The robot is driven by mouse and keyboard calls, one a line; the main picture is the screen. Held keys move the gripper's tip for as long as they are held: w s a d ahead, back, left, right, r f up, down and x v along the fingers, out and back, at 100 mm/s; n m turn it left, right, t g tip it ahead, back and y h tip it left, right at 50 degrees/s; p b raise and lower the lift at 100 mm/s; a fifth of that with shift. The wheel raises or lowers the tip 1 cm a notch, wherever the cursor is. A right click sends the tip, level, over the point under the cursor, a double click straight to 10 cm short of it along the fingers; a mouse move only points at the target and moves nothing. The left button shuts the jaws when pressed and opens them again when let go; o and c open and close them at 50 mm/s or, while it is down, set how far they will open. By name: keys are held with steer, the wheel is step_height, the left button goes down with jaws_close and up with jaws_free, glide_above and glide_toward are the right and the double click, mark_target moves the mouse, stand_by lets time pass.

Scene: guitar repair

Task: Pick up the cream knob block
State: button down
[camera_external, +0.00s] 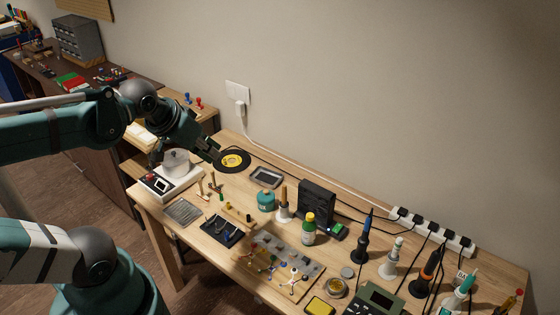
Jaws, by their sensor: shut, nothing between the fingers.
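A pale, cream-tan block (238,214) with small dark and yellowish knobs lies on the wooden workbench, left of the middle; it looks like the cream knob block, but it is small here. My gripper (214,158) hangs above the back left of the bench, up and left of the block and apart from it. Its fingers look shut and hold nothing visible. It appears near the black disc with the yellow centre (233,160).
A white device with a grey pot (176,162) stands below my arm. Small brass-coloured pieces, a dark tool mat (221,230), a teal jar (266,200) and a black box (316,202) surround the block. Soldering tools and a power strip (432,232) crowd the right.

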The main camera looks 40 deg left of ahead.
stand_by(0.4)
steer(key=c, duration=1.6)
jaws_free()
steer(key=shift+c, duration=0.2)
steer(key=shift+w+a+r, duration=0.1)
